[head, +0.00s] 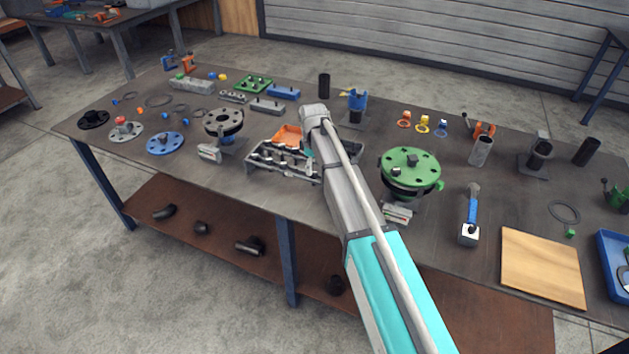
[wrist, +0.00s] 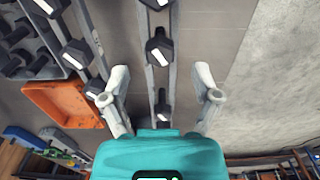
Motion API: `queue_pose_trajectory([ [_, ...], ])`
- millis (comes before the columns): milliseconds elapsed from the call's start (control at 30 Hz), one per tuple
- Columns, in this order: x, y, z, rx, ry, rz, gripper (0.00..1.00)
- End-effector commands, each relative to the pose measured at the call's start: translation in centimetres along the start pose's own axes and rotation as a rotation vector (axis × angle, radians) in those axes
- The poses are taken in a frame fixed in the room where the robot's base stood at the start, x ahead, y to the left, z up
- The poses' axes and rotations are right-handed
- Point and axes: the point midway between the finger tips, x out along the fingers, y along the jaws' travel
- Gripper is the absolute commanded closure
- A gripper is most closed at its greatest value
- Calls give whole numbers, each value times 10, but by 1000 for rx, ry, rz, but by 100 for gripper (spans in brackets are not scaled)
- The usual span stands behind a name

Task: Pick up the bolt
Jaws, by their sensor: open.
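Several dark hex-head bolts stand in a grey rack (head: 262,167) near the table's middle front, left of my arm. In the wrist view, one row of bolts runs along a grey rail, with a bolt (wrist: 159,47) just beyond my fingertips and another bolt (wrist: 163,110) lower, between the fingers. My gripper (wrist: 161,83) is open and empty, with one finger on each side of this row. The fingers look apart from the bolts; the height gap is hard to judge. In the head view my arm hides part of the rack and most of my gripper.
An orange tray (head: 288,136) sits beside the rack; it also shows in the wrist view (wrist: 62,104). A green flange (head: 409,163) stands to the right, and a dark flange on a stand (head: 223,122) to the left. A wooden board (head: 541,267) lies front right.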

Motion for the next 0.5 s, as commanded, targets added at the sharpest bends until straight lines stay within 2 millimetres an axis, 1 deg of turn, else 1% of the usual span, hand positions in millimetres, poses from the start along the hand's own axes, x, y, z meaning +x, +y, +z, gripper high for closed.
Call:
queue_pose_trajectory([
  [33,8,-1,0,0,0,0,20],
  [200,20,-1,0,0,0,0,20],
  [333,25,-1,0,0,0,0,20],
  [500,26,-1,0,0,0,0,20],
])
